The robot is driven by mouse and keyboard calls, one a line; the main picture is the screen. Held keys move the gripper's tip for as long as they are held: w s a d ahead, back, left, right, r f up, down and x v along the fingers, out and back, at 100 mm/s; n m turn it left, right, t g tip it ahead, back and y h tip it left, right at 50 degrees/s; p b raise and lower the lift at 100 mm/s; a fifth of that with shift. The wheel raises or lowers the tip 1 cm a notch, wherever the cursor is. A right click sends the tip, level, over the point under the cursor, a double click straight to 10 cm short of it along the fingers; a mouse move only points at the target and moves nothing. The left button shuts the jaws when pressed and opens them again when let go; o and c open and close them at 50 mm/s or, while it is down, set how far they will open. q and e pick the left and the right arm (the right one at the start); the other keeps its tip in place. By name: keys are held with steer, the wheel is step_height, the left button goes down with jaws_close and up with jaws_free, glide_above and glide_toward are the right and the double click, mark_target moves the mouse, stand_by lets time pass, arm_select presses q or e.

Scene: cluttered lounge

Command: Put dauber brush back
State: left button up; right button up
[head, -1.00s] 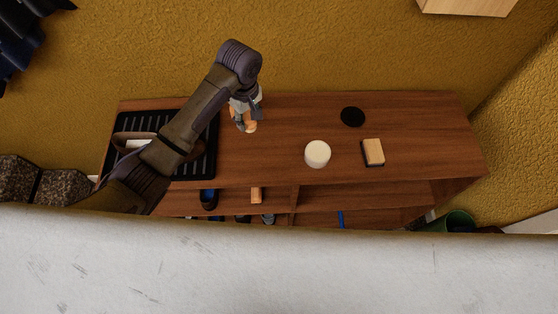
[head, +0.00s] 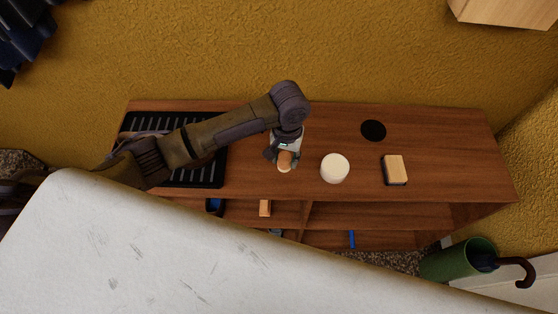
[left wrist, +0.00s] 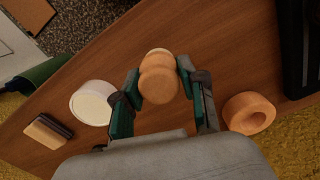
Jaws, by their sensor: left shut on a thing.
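A wooden, rounded piece, seemingly the dauber brush's handle (head: 285,160), is held in my left gripper (head: 283,149) above the wooden cabinet top (head: 430,170). In the left wrist view its stacked round knobs (left wrist: 158,80) sit between the two fingers of the left gripper (left wrist: 158,92). Its bristle end cannot be made out. A white round tin (head: 335,168) stands just right of the gripper; it also shows in the left wrist view (left wrist: 92,103). A black disc (head: 373,130) lies behind it. My right gripper is not in view.
A wood-backed brush (head: 395,170) lies right of the tin. A black ribbed tray (head: 208,172) is at the left, partly under my arm. A wooden ring (left wrist: 250,112) shows in the left wrist view. A green umbrella stand (head: 460,262) is at front right; a pale surface (head: 180,250) fills the foreground.

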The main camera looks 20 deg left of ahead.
mark_target(279, 164)
arm_select(q)
steer(key=shift+w+a+f, duration=0.1)
steer(key=shift+a+f, duration=0.15)
steer(key=shift+a, duration=0.2)
steer(key=shift+w+a+f, duration=0.1)
steer(key=shift+a+f, duration=0.15)
steer(key=shift+a, duration=0.2)
steer(key=shift+f, duration=0.35)
steer(key=shift+f+p, duration=0.4)
steer(key=shift+f, duration=1.35)
steer(key=shift+f, duration=0.15)
steer(key=o, duration=1.2)
step_height(279, 164, up, 12)
steer(key=shift+w+r+b, duration=0.2)
steer(key=shift+w+b, duration=0.05)
steer(key=shift+b, duration=0.15)
